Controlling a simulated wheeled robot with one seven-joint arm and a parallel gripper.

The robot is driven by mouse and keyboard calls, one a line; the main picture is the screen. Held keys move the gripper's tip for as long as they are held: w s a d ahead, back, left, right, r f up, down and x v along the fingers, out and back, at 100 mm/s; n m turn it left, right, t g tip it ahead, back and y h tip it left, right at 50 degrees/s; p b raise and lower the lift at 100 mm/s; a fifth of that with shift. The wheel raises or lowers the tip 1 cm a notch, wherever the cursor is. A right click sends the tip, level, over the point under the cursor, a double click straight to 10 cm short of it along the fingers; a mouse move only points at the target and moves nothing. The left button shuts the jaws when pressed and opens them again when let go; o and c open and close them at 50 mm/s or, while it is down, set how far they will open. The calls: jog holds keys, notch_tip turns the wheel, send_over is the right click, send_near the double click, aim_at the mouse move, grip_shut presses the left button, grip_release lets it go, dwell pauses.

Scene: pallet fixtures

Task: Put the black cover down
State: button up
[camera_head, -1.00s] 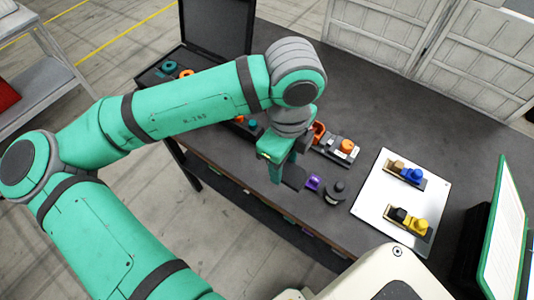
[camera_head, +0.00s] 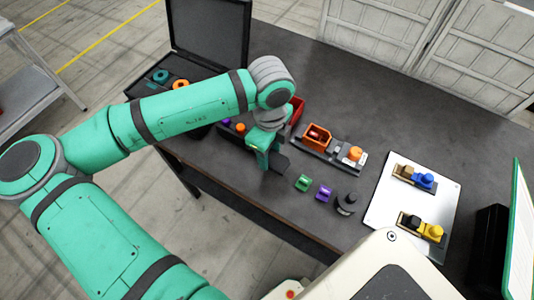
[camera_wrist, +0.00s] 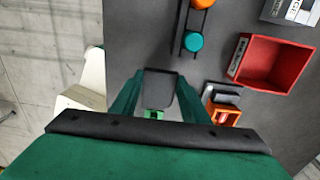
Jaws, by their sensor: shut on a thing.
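My gripper (camera_head: 268,160) is shut on the black cover (camera_head: 281,163), a thin dark plate. It is at the front left part of the dark table (camera_head: 400,112). In the wrist view the cover (camera_wrist: 160,92) lies between the two green fingers of my gripper (camera_wrist: 158,76). The cover appears to be above the table; its exact height is hard to tell. Part of it is hidden by the fingers in the head view.
To the right lie a green piece (camera_head: 303,183), a purple piece (camera_head: 324,193) and a black piece (camera_head: 346,204). Behind are a red bin (camera_wrist: 272,66) and an orange box (camera_head: 317,137) on a fixture. A white board (camera_head: 383,205) is right; an open case (camera_head: 208,38) is back left.

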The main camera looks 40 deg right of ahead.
jog(key=f, duration=0.3)
jog(key=shift+w+a+f, duration=0.1)
jog(key=shift+w, duration=0.25)
jog(key=shift+f, duration=0.25)
jog(key=shift+f, duration=0.1)
jog(key=o, duration=1.4)
jog(key=shift+c, duration=0.2)
notch_tip(320, 180, up, 12)
jog(key=shift+w, duration=0.1)
